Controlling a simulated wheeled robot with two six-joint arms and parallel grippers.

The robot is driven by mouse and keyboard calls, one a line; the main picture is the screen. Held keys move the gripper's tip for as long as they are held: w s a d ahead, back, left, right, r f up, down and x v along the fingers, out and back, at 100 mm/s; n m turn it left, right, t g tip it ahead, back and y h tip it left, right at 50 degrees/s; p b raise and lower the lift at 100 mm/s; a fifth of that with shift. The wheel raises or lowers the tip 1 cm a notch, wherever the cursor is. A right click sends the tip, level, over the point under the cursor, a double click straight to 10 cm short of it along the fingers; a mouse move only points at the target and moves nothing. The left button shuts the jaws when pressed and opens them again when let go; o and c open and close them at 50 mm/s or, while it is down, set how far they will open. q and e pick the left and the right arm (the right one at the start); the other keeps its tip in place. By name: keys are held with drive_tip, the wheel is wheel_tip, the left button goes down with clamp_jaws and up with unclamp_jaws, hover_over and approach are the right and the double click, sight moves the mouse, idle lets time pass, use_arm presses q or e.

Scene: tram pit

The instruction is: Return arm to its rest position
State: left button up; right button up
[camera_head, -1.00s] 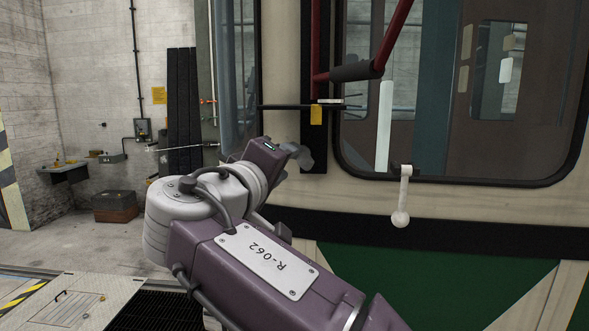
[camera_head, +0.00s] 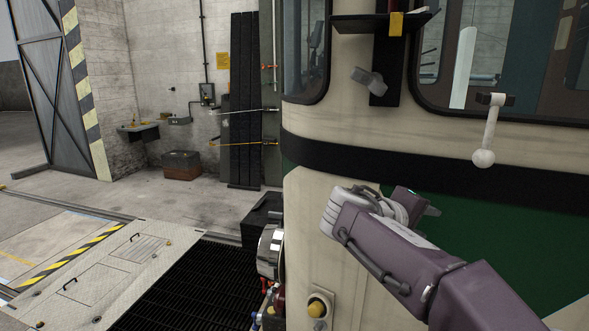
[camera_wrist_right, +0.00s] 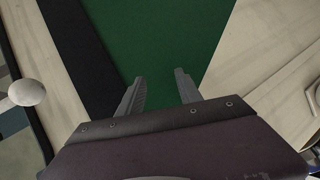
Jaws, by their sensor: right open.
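My right arm, purple and grey, comes in from the lower right in the head view and is bent in front of the tram's front. My right gripper (camera_head: 432,211) points away there, partly hidden behind its own wrist. In the right wrist view its two grey fingers (camera_wrist_right: 159,88) stand apart with nothing between them. They are in front of the tram's green panel (camera_wrist_right: 155,40), and I cannot tell the exact gap. My left gripper is not in view.
The tram (camera_head: 345,125) fills the right side, with a white ball-ended handle (camera_head: 484,158) and a grey knob-like part (camera_head: 368,80) jutting out. A dark floor grating (camera_head: 190,290) lies at the lower left. Open concrete floor (camera_head: 100,195) stretches left, with a brown box (camera_head: 182,172) by the wall.

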drive_tip(key=s+d+f+g+y+b, duration=0.1)
drive_tip(key=s+f+g, duration=0.1)
drive_tip(key=f, duration=0.6)
drive_tip(key=s+d+f+g+y+b, duration=0.1)
drive_tip(key=s+f+y, duration=0.1)
drive_tip(key=f, duration=0.7)
drive_tip(key=s+a+f+m+g+y+b, duration=0.1)
drive_tip(key=s+a+f+g+y, duration=0.15)
drive_tip(key=s+f, duration=0.5)
drive_tip(key=s+a+f+m+g+y+b, duration=0.1)
drive_tip(key=s+a+f+y, duration=0.3)
drive_tip(key=f, duration=0.6)
use_arm(q)
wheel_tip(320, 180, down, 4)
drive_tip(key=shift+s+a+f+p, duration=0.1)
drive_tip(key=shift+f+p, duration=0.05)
drive_tip(key=shift+p, duration=0.2)
use_arm(e)
drive_tip(key=s+a+f+m+y, duration=0.2)
drive_tip(key=s+a+f+m, duration=0.1)
drive_tip(key=a+f, duration=0.1)
drive_tip(key=shift+s+a+f, duration=0.15)
drive_tip(key=shift+a+f, duration=0.2)
drive_tip(key=shift+f, duration=0.5)
drive_tip(key=shift+t, duration=0.25)
